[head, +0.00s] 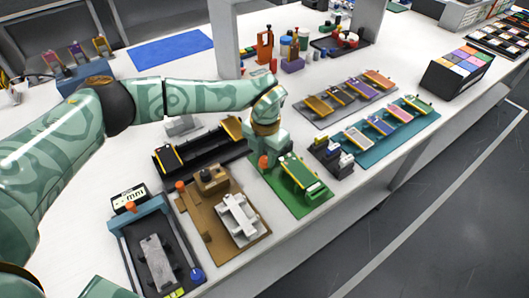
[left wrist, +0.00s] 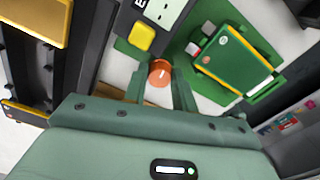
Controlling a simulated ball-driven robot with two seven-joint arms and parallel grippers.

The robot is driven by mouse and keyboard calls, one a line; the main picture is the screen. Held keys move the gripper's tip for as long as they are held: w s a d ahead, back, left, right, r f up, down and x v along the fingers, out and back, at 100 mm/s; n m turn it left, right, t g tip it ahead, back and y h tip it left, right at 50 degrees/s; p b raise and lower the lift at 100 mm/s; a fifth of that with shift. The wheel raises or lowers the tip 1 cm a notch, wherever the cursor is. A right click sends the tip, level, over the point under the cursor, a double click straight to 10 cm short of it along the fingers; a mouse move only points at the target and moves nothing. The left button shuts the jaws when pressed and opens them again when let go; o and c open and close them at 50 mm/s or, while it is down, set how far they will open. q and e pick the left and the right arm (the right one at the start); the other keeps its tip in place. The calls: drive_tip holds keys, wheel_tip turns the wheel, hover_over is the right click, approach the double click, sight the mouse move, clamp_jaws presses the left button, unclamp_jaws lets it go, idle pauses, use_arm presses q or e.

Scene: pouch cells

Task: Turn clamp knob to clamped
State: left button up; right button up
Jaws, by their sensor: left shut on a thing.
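My left gripper (head: 263,150) points down at the left edge of a green fixture board (head: 318,207). Its fingers are shut on an orange clamp knob (head: 263,162). In the left wrist view, the orange knob (left wrist: 160,73) shows between the two green fingers, with a pale line on its top. A green pouch cell with yellow edges (head: 299,170) lies on the board to the right of the knob; this cell also shows in the left wrist view (left wrist: 238,62). My right gripper is not in view.
A brown fixture (head: 252,243) and a black fixture with a blue knob (head: 197,274) stand at the front left. A black tray (head: 211,156) is left of the gripper. A small dark block (head: 328,158) and a teal mat (head: 352,164) with several cells lie right of the board.

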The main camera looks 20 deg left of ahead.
sight(265, 158)
use_arm(q)
drive_tip(key=shift+m, duration=0.5)
drive_tip(key=o, duration=1)
drive_tip(key=shift+r, duration=0.1)
wheel_tip(265, 158, up, 16)
drive_tip(key=p, duration=0.4)
